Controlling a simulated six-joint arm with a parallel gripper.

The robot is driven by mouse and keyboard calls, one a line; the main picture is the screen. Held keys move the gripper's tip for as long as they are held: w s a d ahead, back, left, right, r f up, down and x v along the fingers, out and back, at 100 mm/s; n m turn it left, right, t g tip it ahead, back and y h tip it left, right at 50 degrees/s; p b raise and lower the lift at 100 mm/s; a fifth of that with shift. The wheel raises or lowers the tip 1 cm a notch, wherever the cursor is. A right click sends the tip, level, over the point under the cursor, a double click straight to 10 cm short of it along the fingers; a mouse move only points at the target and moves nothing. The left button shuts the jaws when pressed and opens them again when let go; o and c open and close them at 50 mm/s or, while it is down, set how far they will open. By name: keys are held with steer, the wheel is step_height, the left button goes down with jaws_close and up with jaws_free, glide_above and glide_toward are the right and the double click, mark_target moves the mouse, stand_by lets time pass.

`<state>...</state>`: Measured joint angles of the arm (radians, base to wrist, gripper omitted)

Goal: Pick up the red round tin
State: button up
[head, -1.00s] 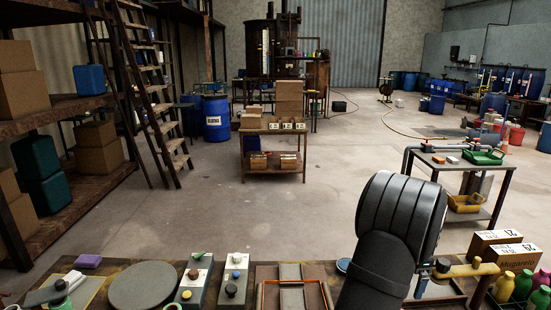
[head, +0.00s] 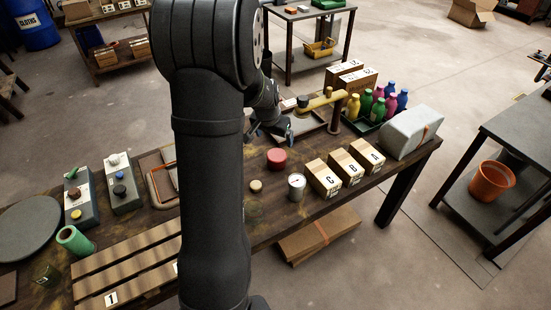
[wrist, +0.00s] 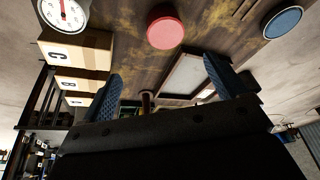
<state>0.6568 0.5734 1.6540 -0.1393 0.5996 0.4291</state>
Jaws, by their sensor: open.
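The red round tin (head: 277,159) stands on the dark wooden bench, right of my arm in the head view. In the wrist view the red tin (wrist: 165,27) shows near the top middle, beyond the fingertips. My gripper (head: 286,132) is partly hidden behind my own arm in the head view, above the bench and just behind the tin. In the wrist view my gripper (wrist: 160,80) shows two blue ribbed fingers spread wide apart. Nothing is between them, and they do not touch the tin.
A gauge (head: 297,185) and a small tan round piece (head: 256,186) stand near the tin. Lettered boxes (head: 322,178) are to the right. Behind are a yellow-brown stand (head: 325,99) and colored bottles (head: 378,108).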

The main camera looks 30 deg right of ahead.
steer(key=a+n, duration=0.1)
glide_toward(276, 156)
steer(key=shift+t, duration=0.3)
steer(key=x, duration=0.4)
steer(key=s+x, duration=0.1)
steer(key=x, duration=0.2)
steer(key=shift+f, duration=0.15)
steer(key=shift+w+x, duration=0.15)
steer(key=shift+x, duration=1.15)
steer(key=shift+w+x, duration=0.15)
steer(key=shift+x, duration=1.15)
steer(key=shift+d, duration=0.1)
steer(key=shift+c, duration=0.4)
steer(key=c, duration=1.1)
